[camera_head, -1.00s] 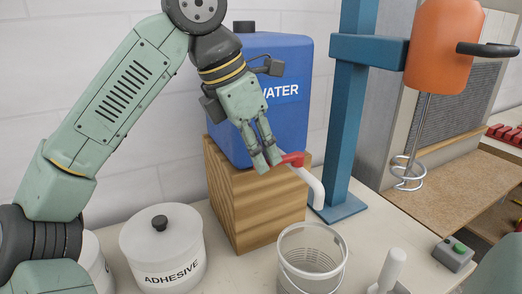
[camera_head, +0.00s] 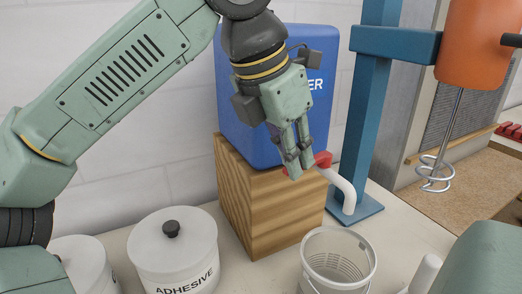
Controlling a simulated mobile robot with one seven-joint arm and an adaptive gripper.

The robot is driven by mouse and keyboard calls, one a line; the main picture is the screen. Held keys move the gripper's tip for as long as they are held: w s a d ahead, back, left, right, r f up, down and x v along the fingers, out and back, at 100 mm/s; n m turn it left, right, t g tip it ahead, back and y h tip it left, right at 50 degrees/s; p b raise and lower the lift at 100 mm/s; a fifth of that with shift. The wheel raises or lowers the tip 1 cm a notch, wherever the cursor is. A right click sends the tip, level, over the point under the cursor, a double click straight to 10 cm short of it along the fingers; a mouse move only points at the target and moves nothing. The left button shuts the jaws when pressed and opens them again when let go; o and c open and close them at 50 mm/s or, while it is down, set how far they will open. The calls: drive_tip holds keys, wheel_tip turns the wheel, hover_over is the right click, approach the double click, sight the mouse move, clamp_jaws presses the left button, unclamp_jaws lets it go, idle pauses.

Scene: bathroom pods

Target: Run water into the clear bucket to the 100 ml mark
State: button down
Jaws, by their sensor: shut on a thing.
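A blue water container (camera_head: 238,130) stands on a wooden block (camera_head: 255,200). Its tap has a red handle (camera_head: 323,159) and a white spout (camera_head: 345,188) curving down. The clear bucket (camera_head: 339,262) stands on the bench below and in front of the spout, with its mouth open upward and mark lines on its wall. I cannot make out any water stream or water level. My gripper (camera_head: 296,170) is at the tap, its fingers closed together on the red handle, partly hiding its left end.
A white adhesive tub (camera_head: 174,255) with a black knob stands front left, with another white tub (camera_head: 85,262) beside it. A blue mixer stand (camera_head: 364,120) with an orange motor (camera_head: 478,45) and spiral whisk (camera_head: 437,172) stands right. A white handle (camera_head: 425,272) is right of the bucket.

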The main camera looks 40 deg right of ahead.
drive_tip(key=shift+s+n, duration=0.3)
drive_tip(key=shift+n, duration=0.1)
drive_tip(key=c, duration=1.6)
unclamp_jaws()
drive_tip(key=v, duration=1.2)
drive_tip(key=shift+s, duration=0.15)
drive_tip(key=shift+c, duration=0.4)
